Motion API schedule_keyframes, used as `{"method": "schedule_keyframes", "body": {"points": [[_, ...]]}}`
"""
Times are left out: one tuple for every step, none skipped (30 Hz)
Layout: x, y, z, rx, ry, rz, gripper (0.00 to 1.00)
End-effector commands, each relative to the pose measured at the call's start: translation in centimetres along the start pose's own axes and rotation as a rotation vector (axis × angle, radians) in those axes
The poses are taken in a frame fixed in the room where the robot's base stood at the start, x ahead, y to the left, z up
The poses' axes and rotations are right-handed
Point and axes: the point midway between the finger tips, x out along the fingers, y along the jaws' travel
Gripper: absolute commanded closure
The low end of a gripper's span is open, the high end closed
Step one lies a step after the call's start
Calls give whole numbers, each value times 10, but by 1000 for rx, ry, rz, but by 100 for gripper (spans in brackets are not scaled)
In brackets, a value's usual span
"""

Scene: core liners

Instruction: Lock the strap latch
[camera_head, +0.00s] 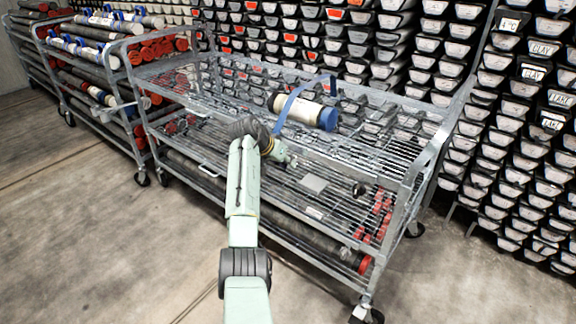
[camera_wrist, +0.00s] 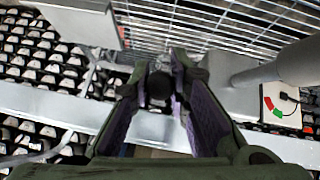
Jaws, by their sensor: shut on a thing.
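A blue strap (camera_head: 291,103) runs over a pale core liner (camera_head: 300,109) with a blue end cap (camera_head: 328,119) on the top shelf of the cart. In the head view my gripper (camera_head: 287,156) is at the front edge of that shelf, nearer than the liner. In the wrist view my gripper (camera_wrist: 160,72) has its fingers closed around a small dark rounded piece (camera_wrist: 159,87) beside a light grey metal bar. I cannot tell for sure that this piece is the strap latch. The strap's fastening is not clearly visible.
The wire cart (camera_head: 412,185) has raised end frames and a lower shelf with long tubes. In the wrist view a grey post (camera_wrist: 268,72) and a small white box with a coloured dial (camera_wrist: 279,104) stand close on the right. Racked core trays (camera_head: 480,110) fill the back; floor is clear in front.

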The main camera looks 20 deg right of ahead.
Motion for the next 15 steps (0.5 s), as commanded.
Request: {"method": "schedule_keyframes", "body": {"points": [[-3, 2, -4, -1, -34, -1, 100], [-3, 2, -4, -3, -52, -4, 100], [-3, 2, -5, -5, -71, -7, 100], [-3, 2, -6, -6, -84, -10, 100], [-3, 2, -6, -8, -97, -13, 100], [-3, 2, -7, -10, -113, -16, 100], [-3, 2, -7, -11, -124, -17, 100], [-3, 2, -8, -11, -133, -19, 100], [-3, 3, -8, -12, -144, -21, 100], [-3, 3, -8, -13, -153, -22, 100], [-3, 3, -8, -14, -160, -24, 100], [-3, 2, -8, -14, -167, -26, 100], [-3, 2, -8, -15, -172, -27, 100], [-3, 2, -8, -15, -176, -27, 100], [-2, 2, -8, -16, -180, -28, 100]]}}
